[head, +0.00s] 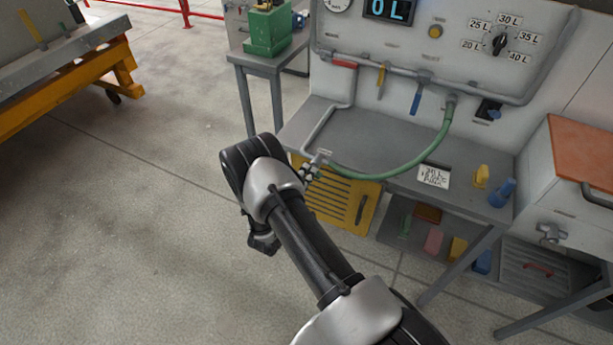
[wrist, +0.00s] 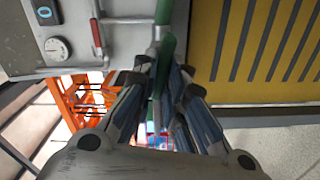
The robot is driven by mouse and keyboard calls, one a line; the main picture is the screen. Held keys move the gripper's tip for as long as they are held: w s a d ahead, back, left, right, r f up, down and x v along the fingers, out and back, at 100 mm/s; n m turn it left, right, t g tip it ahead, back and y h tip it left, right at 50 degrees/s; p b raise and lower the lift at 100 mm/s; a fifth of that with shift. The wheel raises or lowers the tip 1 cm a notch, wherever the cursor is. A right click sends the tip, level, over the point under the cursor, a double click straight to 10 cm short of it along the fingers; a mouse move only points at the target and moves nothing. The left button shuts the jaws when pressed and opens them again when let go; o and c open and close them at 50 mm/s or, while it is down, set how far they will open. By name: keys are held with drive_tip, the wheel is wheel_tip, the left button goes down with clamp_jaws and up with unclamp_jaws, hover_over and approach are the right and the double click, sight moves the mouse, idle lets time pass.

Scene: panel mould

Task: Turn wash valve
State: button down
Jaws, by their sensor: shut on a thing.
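My gripper (head: 308,173) is at the front left corner of the grey bench, by the end fitting of a grey pipe (head: 322,130); my wrist hides much of it. A small label (head: 325,153) sits at that fitting. In the wrist view my gripper (wrist: 162,82) is shut around the lower end of a green hose (wrist: 166,55), just below the pipe fitting (wrist: 157,32). In the head view the green hose (head: 410,163) curves right and up to the panel. I cannot clearly make out a separate wash valve handle between the fingers.
A card (head: 434,177) lies on the bench.

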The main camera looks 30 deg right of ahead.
drive_tip(key=shift+f+n, duration=0.15)
drive_tip(key=shift+n, duration=1.15)
drive_tip(key=c, duration=1.6)
unclamp_jaws()
drive_tip(key=shift+c, duration=0.2)
drive_tip(key=v, duration=1.2)
